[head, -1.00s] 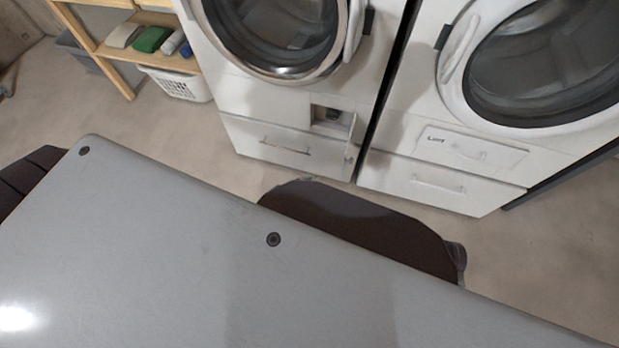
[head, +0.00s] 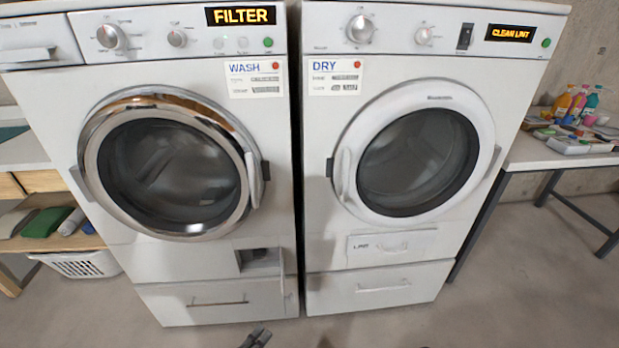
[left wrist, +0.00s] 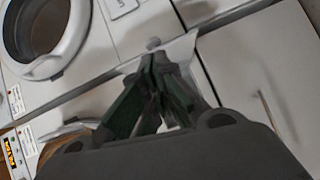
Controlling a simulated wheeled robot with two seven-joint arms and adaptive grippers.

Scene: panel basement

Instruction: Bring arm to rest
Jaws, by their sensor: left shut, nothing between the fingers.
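My left gripper (head: 257,338) shows only by its dark fingertips at the bottom edge of the head view, in front of the lower washer. In the left wrist view the left gripper (left wrist: 155,85) has its dark green and grey fingers together, with nothing between them. The fingers overlap the white machine fronts there; I cannot tell if they touch. My right gripper cannot be made out. A small dark bit at the bottom edge of the head view is too small to identify.
The washer (head: 60,110) reads FILTER; its small lower compartment (head: 258,259) is open. The dryer (head: 520,90) reads CLEAN LINT. Both round doors look closed. A bench (head: 545,155) with bottles stands right; a shelf and white basket (head: 80,265) stand left. Floor shows in front.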

